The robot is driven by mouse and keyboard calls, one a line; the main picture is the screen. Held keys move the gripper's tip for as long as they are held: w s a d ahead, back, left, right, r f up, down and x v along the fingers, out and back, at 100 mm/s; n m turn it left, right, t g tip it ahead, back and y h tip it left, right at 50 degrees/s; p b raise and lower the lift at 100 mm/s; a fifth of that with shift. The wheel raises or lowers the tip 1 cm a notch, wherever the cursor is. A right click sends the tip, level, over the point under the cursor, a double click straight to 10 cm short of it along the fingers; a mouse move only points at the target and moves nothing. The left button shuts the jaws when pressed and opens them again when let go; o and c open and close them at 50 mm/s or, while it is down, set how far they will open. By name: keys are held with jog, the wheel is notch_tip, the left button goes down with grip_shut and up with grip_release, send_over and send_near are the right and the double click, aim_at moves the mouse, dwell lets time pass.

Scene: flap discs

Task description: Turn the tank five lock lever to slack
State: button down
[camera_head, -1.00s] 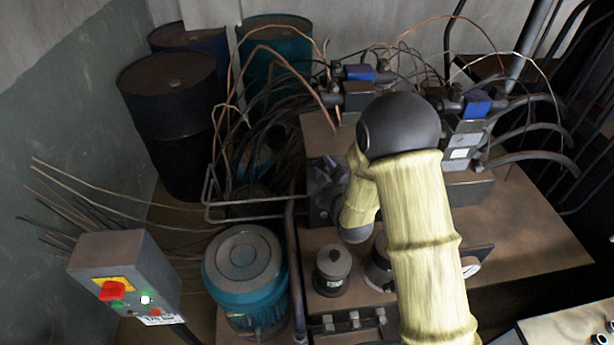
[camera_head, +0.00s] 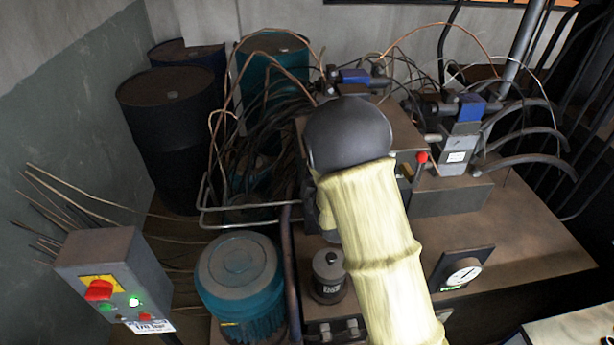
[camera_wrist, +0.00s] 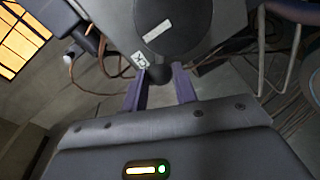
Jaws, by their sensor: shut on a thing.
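In the wrist view my gripper (camera_wrist: 160,82) has its two purple-grey fingers closed on the dark round knob of a lever (camera_wrist: 158,75). The knob stands at the lower edge of a dark round part (camera_wrist: 172,25) that bears a pale label. A small white tag (camera_wrist: 140,60) sits just left of the knob; its marking is too small to read surely. In the head view my arm hides the gripper and the held lever, so the lever's angle cannot be told.
A red-knobbed lever (camera_head: 421,158) and a gauge (camera_head: 463,272) are on the machine to the right of my arm. A teal motor (camera_head: 240,278), a control box with red knob (camera_head: 112,280) and a black drum (camera_head: 172,130) stand left. Hoses and wires crowd the back.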

jog(key=shift+f, duration=0.1)
jog(key=c, duration=1.1)
grip_release()
